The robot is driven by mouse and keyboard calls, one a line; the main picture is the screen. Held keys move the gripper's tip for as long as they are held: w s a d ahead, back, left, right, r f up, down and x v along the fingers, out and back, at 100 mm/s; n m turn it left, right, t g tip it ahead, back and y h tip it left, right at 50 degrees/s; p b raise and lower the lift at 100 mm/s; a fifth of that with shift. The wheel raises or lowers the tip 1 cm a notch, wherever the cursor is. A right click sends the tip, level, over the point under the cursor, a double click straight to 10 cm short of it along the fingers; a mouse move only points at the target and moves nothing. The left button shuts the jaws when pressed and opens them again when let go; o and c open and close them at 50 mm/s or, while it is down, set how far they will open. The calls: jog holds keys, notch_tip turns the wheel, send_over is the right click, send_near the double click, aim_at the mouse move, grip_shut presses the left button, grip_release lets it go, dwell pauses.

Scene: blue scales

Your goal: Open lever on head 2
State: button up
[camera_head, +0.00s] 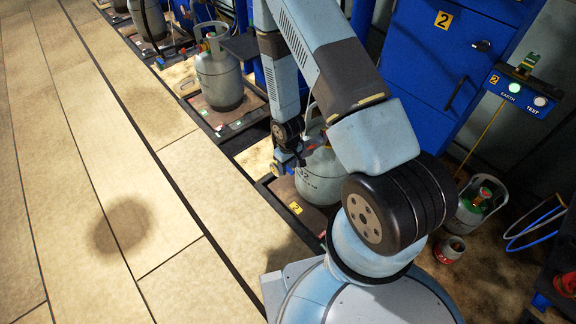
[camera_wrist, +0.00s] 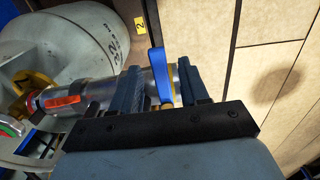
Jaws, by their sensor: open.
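The filling head (camera_wrist: 102,92) is a metal barrel with a blue lever (camera_wrist: 157,62) and an orange-red part (camera_wrist: 65,98). It lies beside the grey gas cylinder (camera_wrist: 75,40) in the wrist view. My gripper (camera_wrist: 161,72) is open, its two dark fingers on either side of the blue lever. Whether either finger touches the lever is unclear. In the head view, my gripper (camera_head: 286,160) is beside the grey cylinder (camera_head: 322,180) on the scale with the yellow 2 tag (camera_head: 295,208). My arm partly hides that cylinder.
Another grey cylinder (camera_head: 220,78) stands on a scale farther back. A blue cabinet (camera_head: 440,65) and a control box (camera_head: 522,92) with a lit green EARTH lamp are at right. A small cylinder (camera_head: 478,205) stands below them. The tiled floor (camera_head: 110,170) at left is clear.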

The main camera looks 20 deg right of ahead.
grip_shut()
dwell(0.6)
